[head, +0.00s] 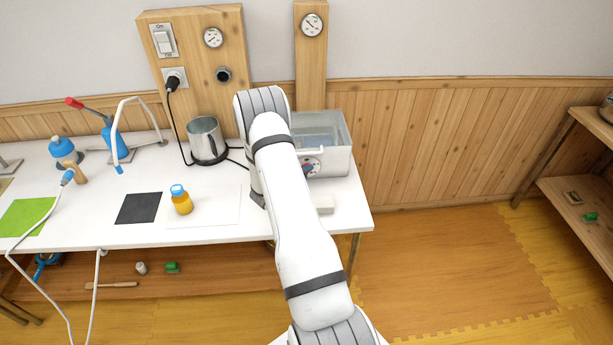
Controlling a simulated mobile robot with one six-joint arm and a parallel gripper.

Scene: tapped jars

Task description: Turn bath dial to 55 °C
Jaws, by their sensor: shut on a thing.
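The bath (335,160) is a pale grey, open-topped tank at the right end of the white table, with clear liquid visible inside. My white arm crosses in front of the bath and covers the dial's left side. The dial's setting is too small and too covered to read.
A steel jug (206,140) stands left of my arm. An orange bottle with a blue cap (182,200) stands near the front, beside a dark mat (138,208). A wooden panel (205,55) carries a switch, gauge and socket. Floor at right is clear.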

